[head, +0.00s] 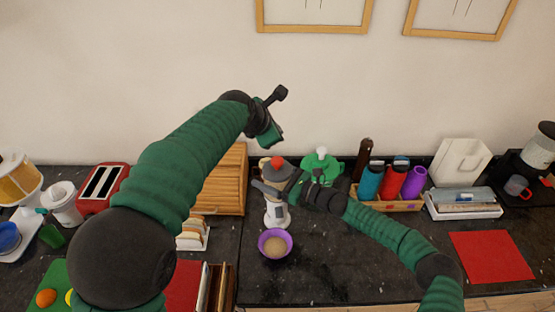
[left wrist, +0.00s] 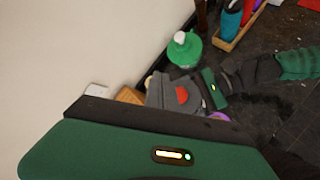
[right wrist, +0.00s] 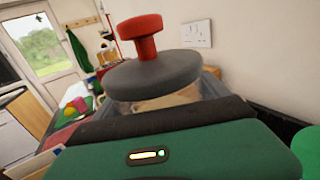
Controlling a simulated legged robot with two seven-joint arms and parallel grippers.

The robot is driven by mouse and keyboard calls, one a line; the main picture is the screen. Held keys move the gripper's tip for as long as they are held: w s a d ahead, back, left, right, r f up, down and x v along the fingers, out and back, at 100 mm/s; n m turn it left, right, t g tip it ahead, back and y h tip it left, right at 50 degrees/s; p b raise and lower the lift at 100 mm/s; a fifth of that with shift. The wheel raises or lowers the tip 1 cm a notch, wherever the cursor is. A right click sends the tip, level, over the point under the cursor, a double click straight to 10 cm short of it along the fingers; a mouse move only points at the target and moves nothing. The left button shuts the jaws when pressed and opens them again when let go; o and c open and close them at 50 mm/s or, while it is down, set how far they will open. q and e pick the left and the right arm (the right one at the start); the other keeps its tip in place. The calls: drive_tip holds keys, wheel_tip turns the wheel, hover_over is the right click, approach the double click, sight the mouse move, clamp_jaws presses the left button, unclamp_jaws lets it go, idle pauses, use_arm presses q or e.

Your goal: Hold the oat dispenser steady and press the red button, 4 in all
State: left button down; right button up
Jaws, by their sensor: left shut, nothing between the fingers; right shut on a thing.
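The oat dispenser (head: 277,212) stands upright on the dark counter, with a grey lid and a red button (head: 277,162) on top. In the right wrist view the red button (right wrist: 140,32) stands up above the lid. My right gripper (head: 270,187) is shut on the dispenser just below its lid. A purple bowl (head: 275,253) with oats in it sits at the dispenser's foot. My left gripper (head: 278,100) is shut and empty, raised above the dispenser and near the wall. In the left wrist view the red button (left wrist: 182,95) shows below it, partly framed by my right gripper.
A wooden bread bin (head: 228,180) stands left of the dispenser and a green lidded pot (head: 322,166) right behind it. A wooden rack (head: 390,203) holds several bottles farther right. A red mat (head: 490,256) lies at the right. The counter right of the bowl is clear.

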sight(275, 162)
use_arm(q)
drive_tip(key=shift+r, duration=0.7)
drive_tip(key=shift+f, duration=0.1)
wheel_tip(275, 162, down, 9)
drive_tip(key=shift+r, duration=0.2)
idle(1.8)
drive_tip(key=shift+s+f, duration=0.1)
drive_tip(key=shift+f, duration=0.25)
